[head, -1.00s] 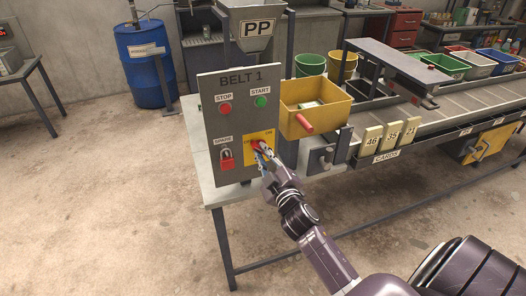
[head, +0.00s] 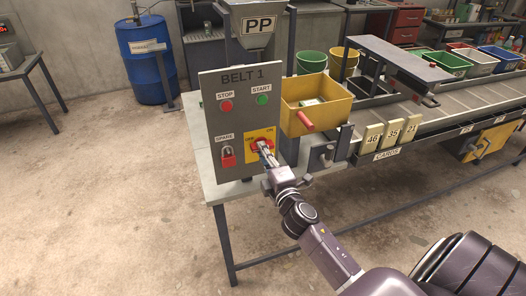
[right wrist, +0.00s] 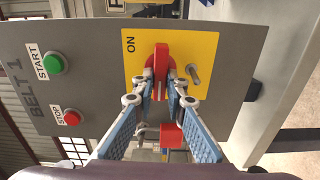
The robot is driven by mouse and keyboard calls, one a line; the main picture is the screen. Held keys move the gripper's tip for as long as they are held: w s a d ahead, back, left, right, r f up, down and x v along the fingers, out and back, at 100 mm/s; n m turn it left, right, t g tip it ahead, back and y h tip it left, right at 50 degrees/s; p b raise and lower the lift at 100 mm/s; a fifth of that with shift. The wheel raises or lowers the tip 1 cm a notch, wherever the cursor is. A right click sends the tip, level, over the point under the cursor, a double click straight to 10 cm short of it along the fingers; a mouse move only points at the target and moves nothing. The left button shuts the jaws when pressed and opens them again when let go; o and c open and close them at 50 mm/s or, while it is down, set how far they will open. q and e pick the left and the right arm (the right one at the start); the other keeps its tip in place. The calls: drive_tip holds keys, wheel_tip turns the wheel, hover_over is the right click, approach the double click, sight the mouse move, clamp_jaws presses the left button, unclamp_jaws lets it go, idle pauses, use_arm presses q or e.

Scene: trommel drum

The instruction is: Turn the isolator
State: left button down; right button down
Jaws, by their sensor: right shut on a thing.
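The isolator is a red handle (head: 260,143) on a yellow plate (head: 250,135) at the lower right of the grey BELT 1 panel (head: 238,113). OFF is printed at the plate's upper left and ON at its upper right. In the right wrist view the handle (right wrist: 161,62) stands upright in the picture, which is crosswise on the panel, beside the ON mark. My right gripper (head: 265,149) is shut on the handle; its fingertips (right wrist: 164,88) lie on either side of it. The fingers partly hide the handle in the head view. My left gripper is out of view.
A red STOP button (head: 226,106) and a green START button (head: 262,99) sit above. A red padlock (head: 228,157) hangs under SPARE, left of the isolator. A yellow bin (head: 333,118) with a red handle stands close right of the panel. Open floor lies left.

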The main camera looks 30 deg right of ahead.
drive_tip(key=shift+n, duration=0.3)
drive_tip(key=c, duration=1.9)
unclamp_jaws()
drive_tip(key=shift+a, duration=0.1)
drive_tip(key=shift+c, duration=0.2)
